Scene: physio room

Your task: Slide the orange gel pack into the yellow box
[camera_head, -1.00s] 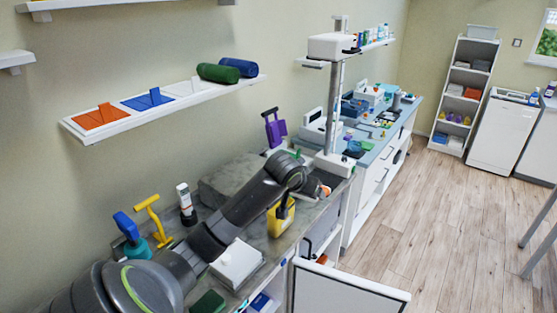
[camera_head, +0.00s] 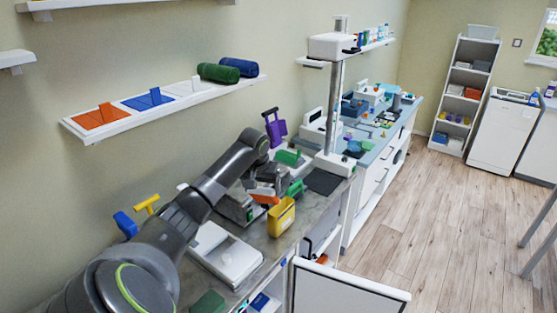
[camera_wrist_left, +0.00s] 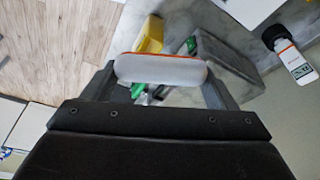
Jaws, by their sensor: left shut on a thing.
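My left gripper (camera_head: 266,190) is shut on the orange gel pack (camera_head: 265,199), above the counter. In the left wrist view the pack (camera_wrist_left: 160,70) spans between the fingers as a pale slab with an orange edge. The yellow box (camera_head: 281,218) stands on the counter, just right of and below the gripper in the head view. It also shows in the left wrist view (camera_wrist_left: 150,34), beyond the pack. The pack appears outside the box; the gap between them is hard to judge. My right gripper is not in view.
A green item (camera_head: 296,188) is close behind the yellow box, and another green item (camera_head: 289,157) is farther back. A white tray (camera_head: 247,262) lies in front. A purple holder (camera_head: 275,130) and a stand's post (camera_head: 333,110) rise at the back.

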